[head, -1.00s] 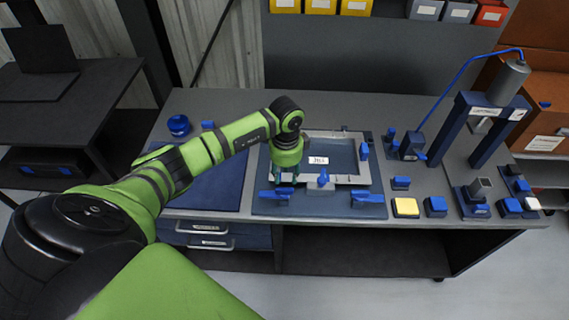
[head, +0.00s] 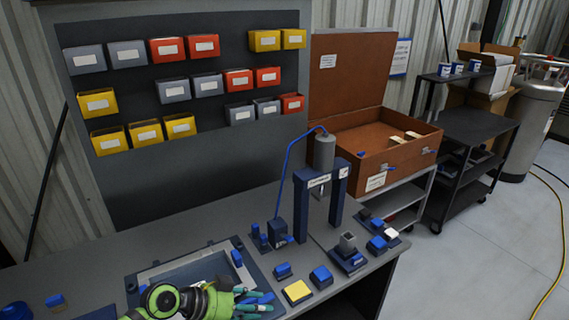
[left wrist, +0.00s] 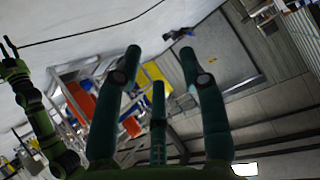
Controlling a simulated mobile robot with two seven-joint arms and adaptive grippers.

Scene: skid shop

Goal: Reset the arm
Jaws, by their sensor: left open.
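My left gripper (head: 268,301) shows at the bottom of the head view, low over the front part of the blue fixture tray. Its teal fingers point right. In the left wrist view the fingers (left wrist: 160,75) are spread with nothing between them. The green wrist of my left arm (head: 180,300) hides part of the tray (head: 190,268). In the left wrist view another green arm (left wrist: 38,115), apparently my right one, stands at the left with a small dark forked end; its jaw state is unclear.
A blue press (head: 322,195) stands right of the tray, with small blue blocks and a yellow-topped block (head: 297,291) in front. An open brown case (head: 375,150) sits on a cart beyond. Coloured bins hang on the back panel (head: 215,150).

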